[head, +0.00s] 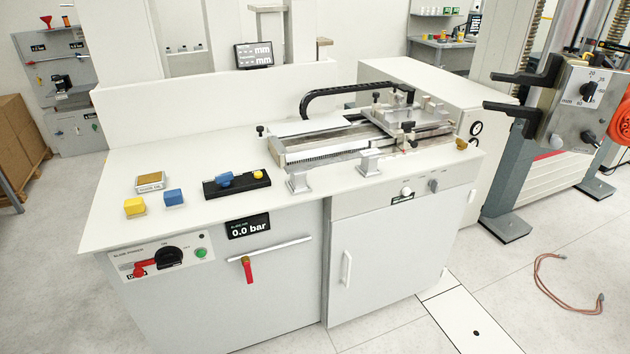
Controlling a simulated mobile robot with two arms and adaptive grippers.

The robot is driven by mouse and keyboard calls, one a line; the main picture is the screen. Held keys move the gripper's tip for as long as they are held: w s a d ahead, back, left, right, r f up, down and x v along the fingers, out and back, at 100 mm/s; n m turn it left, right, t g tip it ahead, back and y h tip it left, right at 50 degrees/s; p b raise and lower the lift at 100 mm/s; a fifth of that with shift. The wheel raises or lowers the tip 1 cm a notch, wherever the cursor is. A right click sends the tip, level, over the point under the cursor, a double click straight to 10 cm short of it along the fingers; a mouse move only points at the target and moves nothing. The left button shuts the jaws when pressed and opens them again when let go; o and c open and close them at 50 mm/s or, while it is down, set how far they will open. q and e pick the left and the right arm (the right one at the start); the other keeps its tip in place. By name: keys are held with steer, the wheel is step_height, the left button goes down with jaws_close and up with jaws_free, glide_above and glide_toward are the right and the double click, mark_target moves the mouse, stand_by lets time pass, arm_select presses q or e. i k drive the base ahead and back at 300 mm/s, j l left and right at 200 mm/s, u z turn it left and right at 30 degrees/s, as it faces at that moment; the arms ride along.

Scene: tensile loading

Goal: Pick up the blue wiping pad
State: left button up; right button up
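A small blue block (174,197), which looks like the blue wiping pad, sits on the white bench top (115,225) near its front left edge. A yellow block (135,206) sits just left of it, with a small gap between them. Another blue piece (226,180) lies on a black tray (210,191) to the right; its exact shape is hard to tell. Neither of my grippers shows in the head view, and nothing touches the blue block.
A small labelled box (150,182) stands behind the blocks. A slide fixture with a black cable chain (360,90) fills the bench's right half. A gauge panel (248,226) and a red-handled switch (143,268) are on the front. A machine with black handles (530,75) stands right.

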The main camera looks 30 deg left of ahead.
mark_target(175, 199)
steer(key=u, duration=1.75)
